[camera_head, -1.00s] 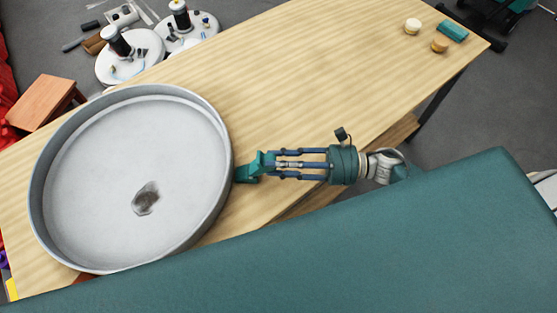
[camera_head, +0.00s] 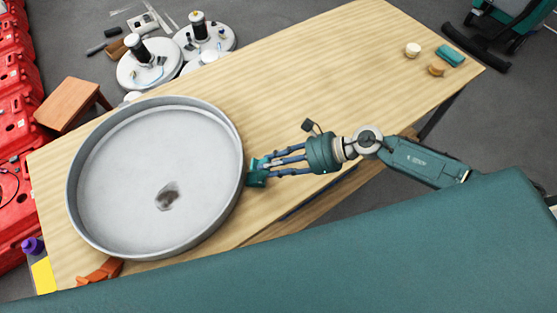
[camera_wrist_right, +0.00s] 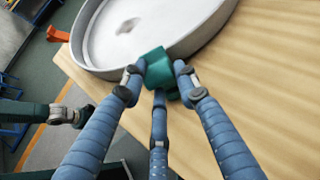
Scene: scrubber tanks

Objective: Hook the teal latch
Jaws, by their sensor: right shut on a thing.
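A large round grey tank (camera_head: 150,228) with a low rim sits on the wooden table, with a dark patch on its inner floor. The teal latch (camera_head: 256,173) is at the right outer side of its rim. My right gripper (camera_head: 265,168) is shut on the latch, its blue fingers reaching in from the right. In the right wrist view the latch (camera_wrist_right: 160,70) sits between the fingertips against the tank wall (camera_wrist_right: 190,40). The fingers cover part of the latch, and I cannot tell whether it is hooked.
The wooden table (camera_head: 300,90) is bare behind the tank. Small white and tan round pieces and a teal block (camera_head: 450,55) lie at its far right. An orange piece (camera_head: 100,271) is at the tank's near left. Red barriers (camera_head: 22,150) stand at the left.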

